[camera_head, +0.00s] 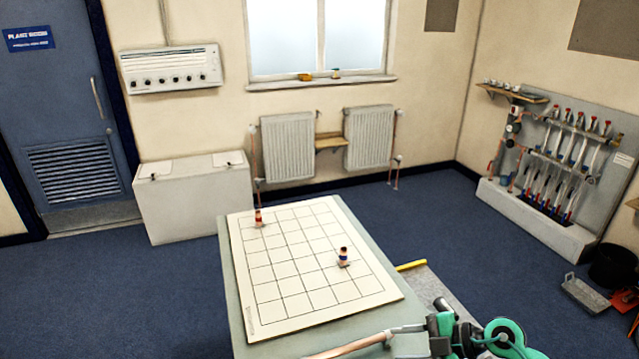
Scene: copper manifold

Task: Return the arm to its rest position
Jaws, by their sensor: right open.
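My right gripper (408,341), with teal and black parts, shows at the bottom edge, right of centre, over the near right corner of the table. It is open. A pale brown rod-like piece (350,346) shows just left of it; I cannot tell whether the two touch. My left gripper is not in view. A white gridded board (272,312) lies on the grey-green table (238,325). A small red-banded fitting (258,218) stands at its far left, and a small blue-banded fitting (343,257) stands right of its middle. Both are apart from the gripper.
A yellow bar (411,265) lies by a grey surface right of the table. A grey metal tray (585,294) and a black bucket (612,266) sit at far right, near the pipe manifold (565,150). A white chest (195,200) stands behind. Blue floor is clear on the left.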

